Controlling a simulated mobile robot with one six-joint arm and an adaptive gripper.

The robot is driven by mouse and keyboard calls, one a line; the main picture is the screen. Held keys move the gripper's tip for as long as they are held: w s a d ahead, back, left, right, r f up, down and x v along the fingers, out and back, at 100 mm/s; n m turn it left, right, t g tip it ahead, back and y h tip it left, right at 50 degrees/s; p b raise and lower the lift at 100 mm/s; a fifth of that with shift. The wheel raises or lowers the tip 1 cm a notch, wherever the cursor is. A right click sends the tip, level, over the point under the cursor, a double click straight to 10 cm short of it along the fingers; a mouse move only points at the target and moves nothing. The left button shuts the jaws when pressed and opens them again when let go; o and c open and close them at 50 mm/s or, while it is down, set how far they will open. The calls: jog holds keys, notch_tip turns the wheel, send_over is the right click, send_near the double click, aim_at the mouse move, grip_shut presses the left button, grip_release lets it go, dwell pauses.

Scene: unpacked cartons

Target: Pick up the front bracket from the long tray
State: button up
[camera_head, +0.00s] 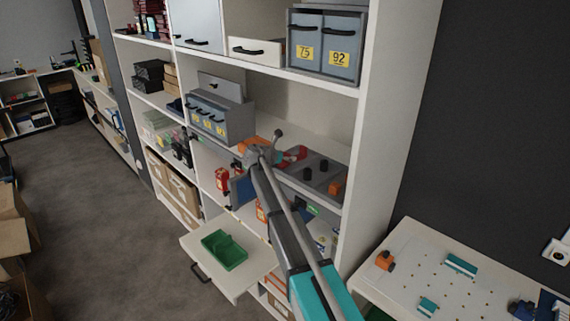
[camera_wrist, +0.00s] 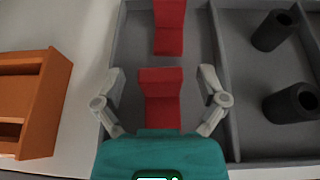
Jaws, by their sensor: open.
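The long grey tray (camera_head: 314,194) lies on a middle shelf, and its compartments fill much of the wrist view (camera_wrist: 203,42). Two red brackets lie in one compartment. The nearer red bracket (camera_wrist: 160,100) is low in the wrist view, and the other red bracket (camera_wrist: 169,28) is above it in the picture, a small gap apart. My gripper (camera_wrist: 160,88) is open, with one finger on each side of the nearer bracket and a visible gap on both sides. The bracket's lower end is hidden behind my gripper's body. In the head view my gripper (camera_head: 262,147) partly hides the tray's left end.
Black cylinders (camera_wrist: 290,103) stand in the compartment to the right. An orange holder (camera_wrist: 28,100) is close on the left of the tray. Grey numbered bins (camera_head: 218,122) stand left on the shelf. A pulled-out drawer (camera_head: 200,262) holding a green tray (camera_head: 224,250) juts out below.

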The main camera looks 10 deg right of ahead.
dwell(0.4)
jog(key=c, duration=1)
